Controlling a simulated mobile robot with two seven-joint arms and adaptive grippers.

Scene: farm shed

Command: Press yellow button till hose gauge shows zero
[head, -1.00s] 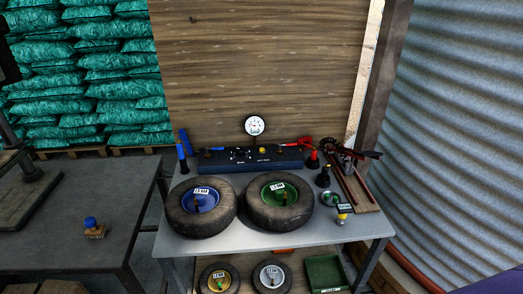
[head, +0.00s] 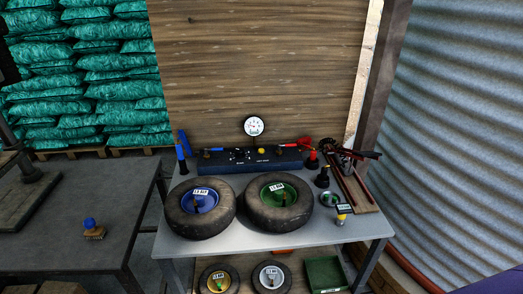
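The yellow button (head: 261,151) is a small knob on top of the dark blue pump box (head: 215,165) at the back of the grey metal table. The round white hose gauge (head: 253,126) stands upright just behind the box, left of the button. Its needle is too small to read. A red-ended nozzle (head: 297,145) lies at the right end of the box and a blue one at its left end. Neither of my grippers is in view, and nothing touches the button.
A blue-hubbed wheel (head: 222,222) and a green-hubbed wheel (head: 291,218) lie in front of the box. A jack-like red tool (head: 345,176) lies at the right. More wheels and a green tray (head: 325,272) sit below. A dark table (head: 70,200) with a brush (head: 93,230) stands left.

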